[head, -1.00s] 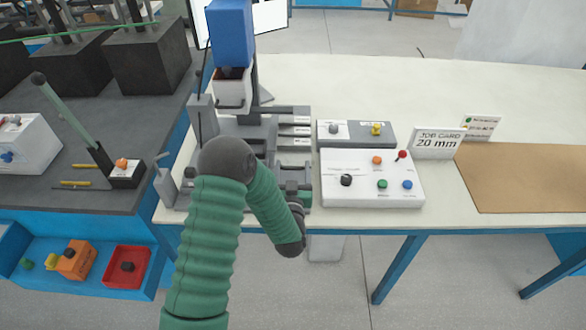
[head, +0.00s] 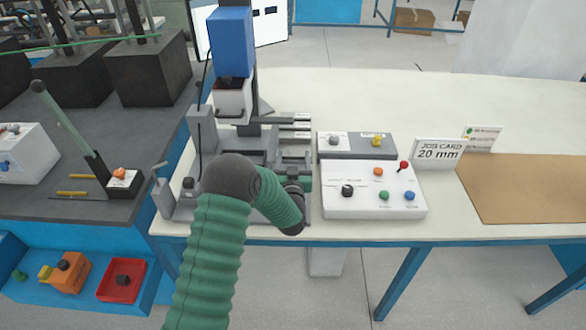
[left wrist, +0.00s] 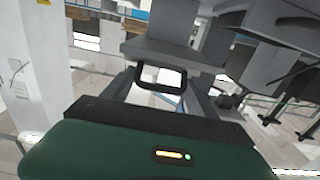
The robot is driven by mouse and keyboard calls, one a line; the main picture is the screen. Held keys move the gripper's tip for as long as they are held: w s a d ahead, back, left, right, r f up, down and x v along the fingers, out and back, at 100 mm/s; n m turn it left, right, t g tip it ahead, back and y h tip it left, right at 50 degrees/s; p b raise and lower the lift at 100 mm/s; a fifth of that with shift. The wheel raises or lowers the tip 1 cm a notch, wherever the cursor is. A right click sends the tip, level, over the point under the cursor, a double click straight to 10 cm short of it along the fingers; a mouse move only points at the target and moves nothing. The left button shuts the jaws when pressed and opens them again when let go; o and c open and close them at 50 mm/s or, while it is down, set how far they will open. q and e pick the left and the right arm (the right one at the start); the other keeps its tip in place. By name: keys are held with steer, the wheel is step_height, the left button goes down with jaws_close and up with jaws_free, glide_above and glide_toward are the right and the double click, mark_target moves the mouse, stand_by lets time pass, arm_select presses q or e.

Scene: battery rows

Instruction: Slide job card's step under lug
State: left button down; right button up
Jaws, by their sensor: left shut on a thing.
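The job card (head: 438,152) stands on the bench and reads 20 mm. Several grey steps with pale labels (head: 295,126) lie stacked at the right side of the grey press fixture. My left gripper (head: 293,188) is at the front right of this fixture, just below the steps in the head view, mostly hidden by its own wrist. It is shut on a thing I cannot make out. In the left wrist view its green body fills the bottom, with a dark loop handle (left wrist: 162,78) beyond it. I cannot pick out the lug. My right gripper is not in view.
A white control box (head: 372,189) with coloured knobs stands close right of the gripper. A grey box (head: 356,145) is behind it. The press has a blue head (head: 231,42) and a white guard (head: 232,98). A brown mat (head: 525,187) lies clear at right.

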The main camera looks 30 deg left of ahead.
arm_select(q)
steer(key=c, duration=0.6)
jaws_free()
steer(key=shift+w+d+r, duration=0.1)
steer(key=shift+w+r, duration=0.05)
steer(key=shift+c, duration=0.2)
steer(key=shift+o, duration=0.4)
steer(key=shift+w+f, duration=0.2)
steer(key=b+v, duration=0.1)
steer(key=v, duration=1.5)
steer(key=shift+s, duration=0.45)
steer(key=shift+f, duration=0.1)
